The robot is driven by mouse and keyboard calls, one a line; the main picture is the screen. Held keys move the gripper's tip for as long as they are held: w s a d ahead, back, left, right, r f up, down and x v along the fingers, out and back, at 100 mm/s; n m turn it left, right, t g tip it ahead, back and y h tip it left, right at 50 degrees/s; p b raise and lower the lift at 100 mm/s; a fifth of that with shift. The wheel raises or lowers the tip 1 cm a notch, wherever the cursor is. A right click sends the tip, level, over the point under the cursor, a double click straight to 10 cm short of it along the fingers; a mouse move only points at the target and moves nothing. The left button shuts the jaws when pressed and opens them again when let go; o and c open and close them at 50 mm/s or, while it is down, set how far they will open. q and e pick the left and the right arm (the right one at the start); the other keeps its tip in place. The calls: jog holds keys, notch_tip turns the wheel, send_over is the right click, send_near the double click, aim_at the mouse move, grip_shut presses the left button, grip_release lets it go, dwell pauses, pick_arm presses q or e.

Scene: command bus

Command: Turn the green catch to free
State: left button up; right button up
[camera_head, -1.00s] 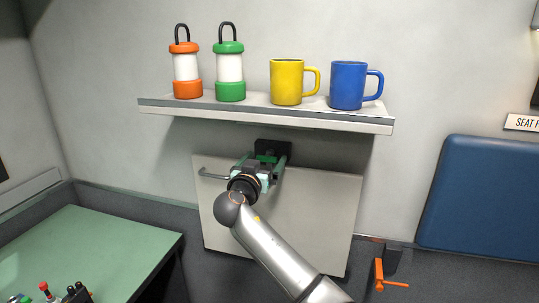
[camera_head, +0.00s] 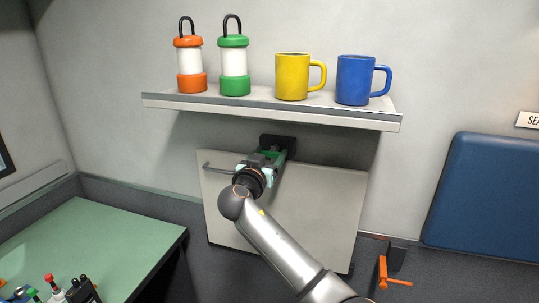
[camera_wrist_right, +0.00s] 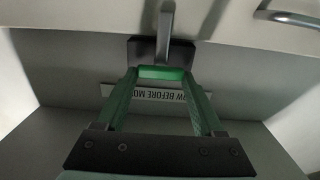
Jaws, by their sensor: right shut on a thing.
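The green catch (camera_wrist_right: 161,73) shows in the right wrist view as a short bar in front of a dark mounting plate (camera_wrist_right: 145,50). The plate also shows in the head view (camera_head: 287,142), at the top edge of a pale panel (camera_head: 310,210) under the shelf. My right gripper (camera_head: 273,158) reaches up to it, and in the right wrist view its green fingers (camera_wrist_right: 161,78) are shut on the catch, one at each end. In the head view the gripper hides most of the catch. My left gripper is not in view.
A shelf (camera_head: 220,105) above the gripper holds an orange lantern (camera_head: 190,57), a green lantern (camera_head: 234,60), a yellow mug (camera_head: 292,77) and a blue mug (camera_head: 355,80). A bar handle (camera_head: 220,170) is left of the gripper. An orange lever (camera_head: 384,272) is lower right.

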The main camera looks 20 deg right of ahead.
jog(key=c, duration=0.6)
